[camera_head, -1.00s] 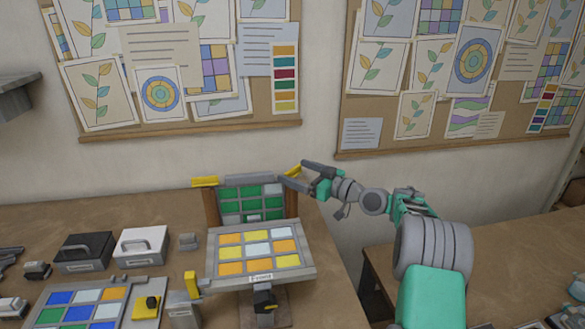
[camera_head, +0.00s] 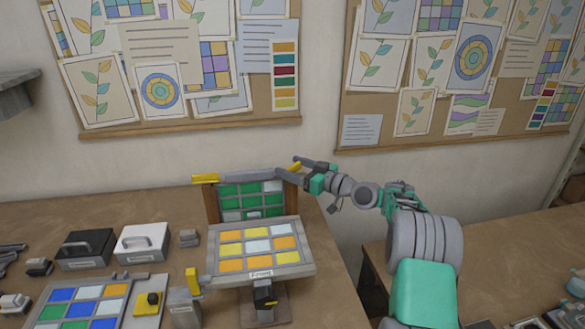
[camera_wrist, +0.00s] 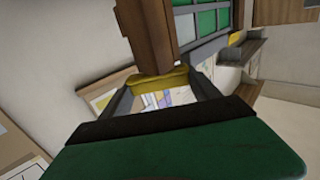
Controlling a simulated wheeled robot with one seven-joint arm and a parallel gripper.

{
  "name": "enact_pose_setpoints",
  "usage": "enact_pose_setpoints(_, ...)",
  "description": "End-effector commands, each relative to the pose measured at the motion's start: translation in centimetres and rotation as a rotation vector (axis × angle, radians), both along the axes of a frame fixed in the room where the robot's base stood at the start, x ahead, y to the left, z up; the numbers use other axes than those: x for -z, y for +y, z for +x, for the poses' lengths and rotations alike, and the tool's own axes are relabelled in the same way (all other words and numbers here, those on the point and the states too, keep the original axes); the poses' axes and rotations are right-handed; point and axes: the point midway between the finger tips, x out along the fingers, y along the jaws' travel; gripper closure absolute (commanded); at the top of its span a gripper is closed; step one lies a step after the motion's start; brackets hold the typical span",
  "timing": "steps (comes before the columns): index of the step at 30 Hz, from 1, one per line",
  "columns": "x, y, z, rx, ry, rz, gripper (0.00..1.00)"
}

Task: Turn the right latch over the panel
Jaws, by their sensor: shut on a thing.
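The upright panel (camera_head: 240,203) of green and pale panes stands between wooden posts at the back of the table. It also shows in the wrist view (camera_wrist: 207,20). The right latch (camera_head: 295,167) is a small yellow bar at the frame's top right corner, partly hidden by the fingers. In the wrist view the yellow latch (camera_wrist: 160,81) lies between the fingers, beside the brown post (camera_wrist: 146,35). My gripper (camera_head: 287,167) is shut on this latch. The left latch (camera_head: 205,179), also yellow, sits at the top left corner.
A tilted board (camera_head: 258,248) of yellow, orange and pale panes stands in front of the panel. A black box (camera_head: 86,250), a white box (camera_head: 142,243) and a coloured-pane tray (camera_head: 85,307) are at left. Pinboards (camera_head: 200,127) hang on the wall behind.

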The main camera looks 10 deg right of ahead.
Motion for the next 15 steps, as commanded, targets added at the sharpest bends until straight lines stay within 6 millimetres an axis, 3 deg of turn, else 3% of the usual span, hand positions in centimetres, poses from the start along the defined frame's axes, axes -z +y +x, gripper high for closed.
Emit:
enact_pose_setpoints(6,-0.01,-0.01,0.01,0.000,0.000,0.000,0.70)
enact_pose_setpoints(15,0.17,0.12,-0.07,0.049,-0.001,-0.001,0.70)
